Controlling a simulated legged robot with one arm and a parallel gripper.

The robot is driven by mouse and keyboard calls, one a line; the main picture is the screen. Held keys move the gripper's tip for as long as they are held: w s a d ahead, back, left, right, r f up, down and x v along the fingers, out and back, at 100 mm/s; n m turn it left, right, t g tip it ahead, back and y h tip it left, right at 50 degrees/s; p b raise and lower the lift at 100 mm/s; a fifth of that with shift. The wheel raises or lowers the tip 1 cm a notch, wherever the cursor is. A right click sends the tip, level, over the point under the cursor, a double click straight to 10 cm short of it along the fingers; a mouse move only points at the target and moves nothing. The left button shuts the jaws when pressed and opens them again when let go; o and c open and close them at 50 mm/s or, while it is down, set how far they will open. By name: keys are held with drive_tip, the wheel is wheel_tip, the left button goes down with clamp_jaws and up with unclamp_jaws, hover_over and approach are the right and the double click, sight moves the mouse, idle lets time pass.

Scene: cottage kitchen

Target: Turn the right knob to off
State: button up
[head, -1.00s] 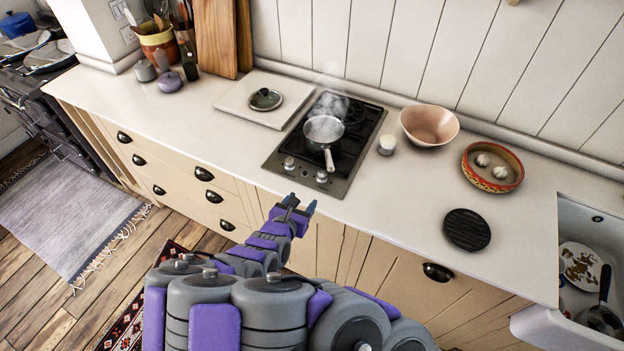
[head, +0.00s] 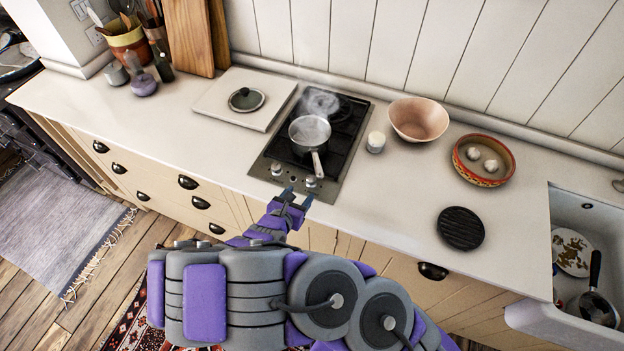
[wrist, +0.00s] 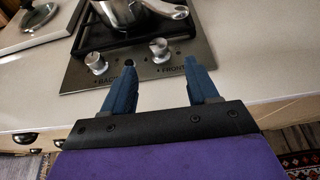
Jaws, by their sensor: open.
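The right knob (wrist: 159,47) is a silver dial on the front strip of the hob (head: 266,165), above the word "FRONT" in the wrist view. It also shows in the head view (head: 311,181). The left knob (wrist: 96,62) is beside it, above "BACK". A steaming saucepan (head: 310,130) sits on the hob, its handle pointing toward the front strip above the right knob. My gripper (wrist: 155,82) is open and empty, just in front of the hob's front edge. In the wrist view the right knob lies beyond the fingertips, between them, and is not touched.
A white board with a dark lid (head: 246,99) lies left of the hob.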

sight(311, 179)
drive_tip(key=w, duration=0.1)
drive_tip(key=w+f, duration=0.2)
drive_tip(key=shift+w+a, duration=0.1)
drive_tip(key=shift+a, duration=0.15)
drive_tip(key=w+d, duration=0.1)
drive_tip(key=w+d+f, duration=0.1)
drive_tip(key=w, duration=0.1)
drive_tip(key=w+d+b, duration=0.1)
drive_tip(key=d, duration=0.1)
drive_tip(key=shift+w+f, duration=0.25)
drive_tip(key=shift+w, duration=0.1)
drive_tip(key=shift+w+a+f, duration=0.25)
drive_tip(key=shift+w+f, duration=0.05)
drive_tip(key=shift+w, duration=0.2)
drive_tip(key=shift+w+a, duration=0.1)
drive_tip(key=shift+a, duration=0.4)
drive_tip(key=shift+d, duration=0.4)
drive_tip(key=shift+c, duration=0.6)
drive_tip(key=shift+d, duration=0.35)
drive_tip(key=shift+c, duration=1.4)
drive_tip(key=shift+a, duration=0.35)
drive_tip(key=c, duration=0.5)
drive_tip(key=shift+c, duration=0.6)
